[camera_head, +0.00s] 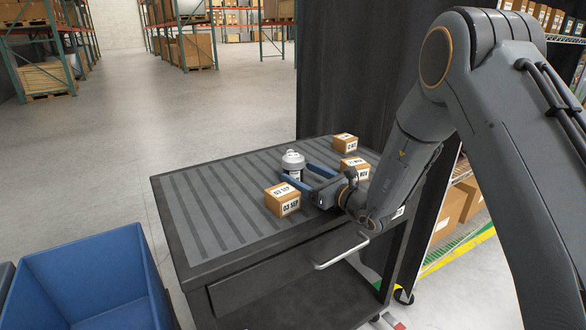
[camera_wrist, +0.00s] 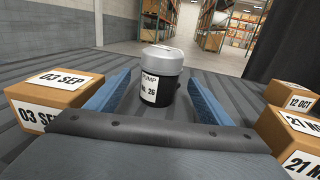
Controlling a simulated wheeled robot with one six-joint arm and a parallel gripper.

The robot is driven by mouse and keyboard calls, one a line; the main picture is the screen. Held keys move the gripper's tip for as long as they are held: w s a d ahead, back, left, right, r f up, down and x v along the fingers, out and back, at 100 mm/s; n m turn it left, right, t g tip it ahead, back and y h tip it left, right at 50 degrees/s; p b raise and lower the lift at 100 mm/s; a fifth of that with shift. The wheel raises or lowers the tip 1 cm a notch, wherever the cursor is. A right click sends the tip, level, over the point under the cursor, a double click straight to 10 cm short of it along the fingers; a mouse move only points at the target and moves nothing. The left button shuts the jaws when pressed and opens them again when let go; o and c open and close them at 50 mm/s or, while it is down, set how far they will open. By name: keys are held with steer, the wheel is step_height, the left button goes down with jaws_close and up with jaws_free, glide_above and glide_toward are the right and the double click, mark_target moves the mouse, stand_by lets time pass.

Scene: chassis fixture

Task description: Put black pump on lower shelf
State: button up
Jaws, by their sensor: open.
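The black pump (camera_head: 293,166) stands upright on the ribbed top of the cart (camera_head: 215,205) in the head view. It has a grey lid and a white label. In the wrist view the pump (camera_wrist: 161,78) shows the label "PUMP No. 26". My gripper (camera_head: 302,178) is open, low over the cart top, with its blue fingers pointing at the pump. In the wrist view my gripper (camera_wrist: 155,92) has one finger on each side of the pump, with gaps between. The cart's lower shelf (camera_head: 310,312) shows only in part below the drawer.
A box marked "03 SEP" (camera_head: 282,199) stands left of my gripper. Two more boxes, one nearer (camera_head: 354,169) and one farther (camera_head: 345,142), stand to the right. A blue bin (camera_head: 85,280) is left of the cart. The cart top's left part is clear.

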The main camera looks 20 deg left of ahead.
steer(key=x, duration=0.4)
steer(key=shift+w+a+p, duration=0.1)
steer(key=shift+a+p, duration=0.15)
steer(key=shift+p, duration=0.15)
steer(key=c, duration=1.3)
steer(key=shift+r, duration=0.1)
steer(key=c, duration=0.4)
steer(key=shift+c, duration=0.2)
